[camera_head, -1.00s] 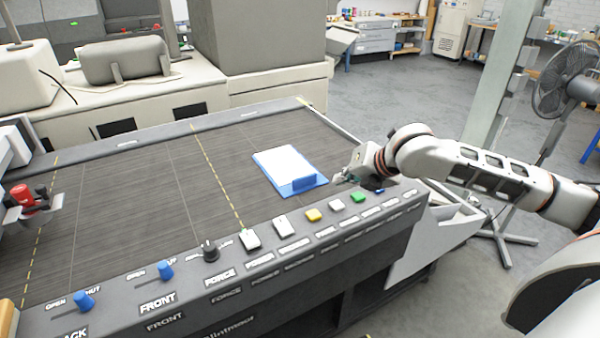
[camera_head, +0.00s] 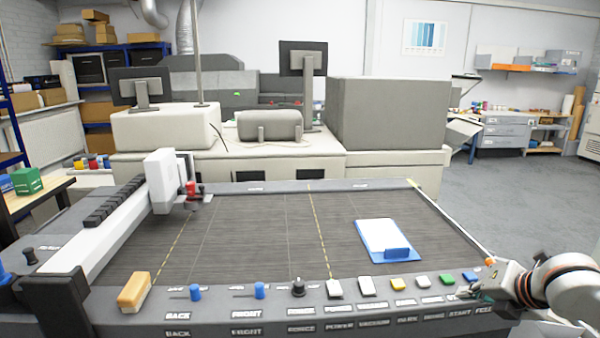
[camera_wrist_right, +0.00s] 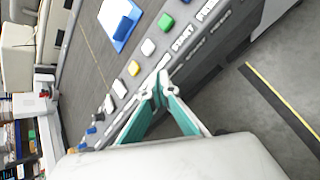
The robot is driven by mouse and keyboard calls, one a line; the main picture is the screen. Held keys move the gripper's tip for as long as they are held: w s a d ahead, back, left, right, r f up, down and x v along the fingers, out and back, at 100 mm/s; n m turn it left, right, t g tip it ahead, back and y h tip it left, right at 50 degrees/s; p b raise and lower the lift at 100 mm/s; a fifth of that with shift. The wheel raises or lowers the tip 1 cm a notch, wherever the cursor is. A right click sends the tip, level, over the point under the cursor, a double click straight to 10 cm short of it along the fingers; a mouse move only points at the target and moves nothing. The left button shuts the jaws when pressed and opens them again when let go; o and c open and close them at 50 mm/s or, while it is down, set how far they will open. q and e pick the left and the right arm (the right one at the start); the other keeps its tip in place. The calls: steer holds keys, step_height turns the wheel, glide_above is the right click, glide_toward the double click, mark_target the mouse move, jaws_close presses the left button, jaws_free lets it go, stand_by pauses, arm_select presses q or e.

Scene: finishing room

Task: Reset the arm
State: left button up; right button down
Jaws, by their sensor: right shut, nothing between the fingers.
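My right gripper (camera_head: 470,293) is at the right front corner of the cutting machine, by the right end of its control panel (camera_head: 420,300). In the right wrist view its teal-padded fingers (camera_wrist_right: 158,88) meet at the tips with nothing between them. The fingertips are close to the panel's front edge; I cannot tell whether they touch it. My left gripper is in neither view.
A blue clipboard with white paper (camera_head: 383,237) lies on the dark machine bed (camera_head: 260,235). Buttons and blue knobs (camera_head: 260,290) line the panel. A tan block (camera_head: 134,292) sits at its left. A white gantry (camera_head: 120,225) crosses the bed's left. Open floor lies at right.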

steer(key=s+a+f+m+t+y, duration=0.1)
steer(key=s+a+f+m+y, duration=0.15)
steer(key=a+f+m, duration=0.5)
steer(key=s+a+f+m+y, duration=0.1)
steer(key=s+a+f+m, duration=0.35)
steer(key=a+f, duration=0.55)
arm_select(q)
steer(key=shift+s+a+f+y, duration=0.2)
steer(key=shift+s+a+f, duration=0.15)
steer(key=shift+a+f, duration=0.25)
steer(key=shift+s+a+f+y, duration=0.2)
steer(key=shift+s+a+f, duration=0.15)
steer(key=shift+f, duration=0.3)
arm_select(e)
steer(key=s+d+f+m+h, duration=0.2)
steer(key=s+f+m+h, duration=0.1)
steer(key=s+f+m, duration=1)
steer(key=s+f, duration=0.3)
steer(key=s, duration=0.2)
steer(key=shift+s+d+f, duration=0.25)
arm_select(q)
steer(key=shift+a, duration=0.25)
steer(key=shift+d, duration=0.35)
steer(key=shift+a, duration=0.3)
